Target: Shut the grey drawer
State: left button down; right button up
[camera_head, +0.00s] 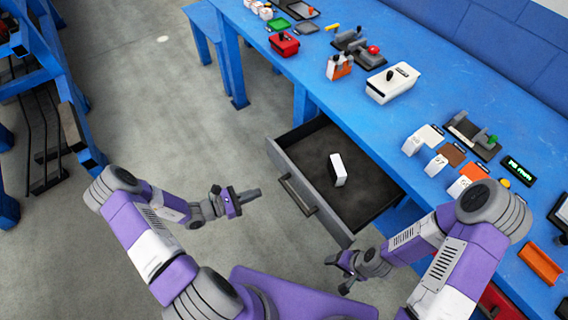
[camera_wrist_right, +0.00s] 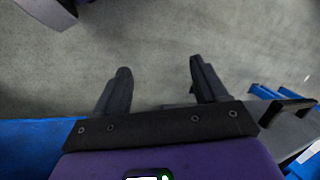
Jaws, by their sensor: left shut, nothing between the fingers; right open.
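The grey drawer (camera_head: 309,207) stands pulled out from under the blue table in the head view. A small white and black block (camera_head: 338,170) lies inside it. The drawer's dark bar handle (camera_head: 298,194) is on its front panel. In the right wrist view a dark handle (camera_wrist_right: 291,107) on a grey panel shows at the right edge. My left gripper (camera_head: 250,195) is shut and empty, to the left of the drawer front and apart from it. My right gripper (camera_head: 342,272) is below the drawer's near front corner; in its wrist view (camera_wrist_right: 158,80) the fingers are apart with only floor between them.
The blue table (camera_head: 400,123) carries a white box (camera_head: 392,83), a red box (camera_head: 284,44), numbered tags and an orange tray (camera_head: 540,264). A red drawer (camera_head: 500,300) shows at the lower right. Blue shelving stands at the left. The floor before the drawer is clear.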

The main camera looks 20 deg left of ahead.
pick_arm(q)
jog(key=w+a+n+t+y, duration=0.1)
jog(key=w+a+n+t, duration=0.1)
jog(key=a+t, duration=0.15)
jog(key=b, duration=0.4)
send_near(284, 161)
jog(key=shift+g+y, duration=0.3)
jog(key=shift+g, duration=0.05)
jog(key=x, duration=0.3)
jog(key=r+x, duration=0.1)
jog(key=x, duration=0.2)
jog(key=shift+d+r, duration=0.1)
jog(key=shift+d, duration=0.05)
jog(key=shift+w+d, duration=0.2)
jog(key=shift+w, duration=0.05)
jog(key=shift+r, duration=0.1)
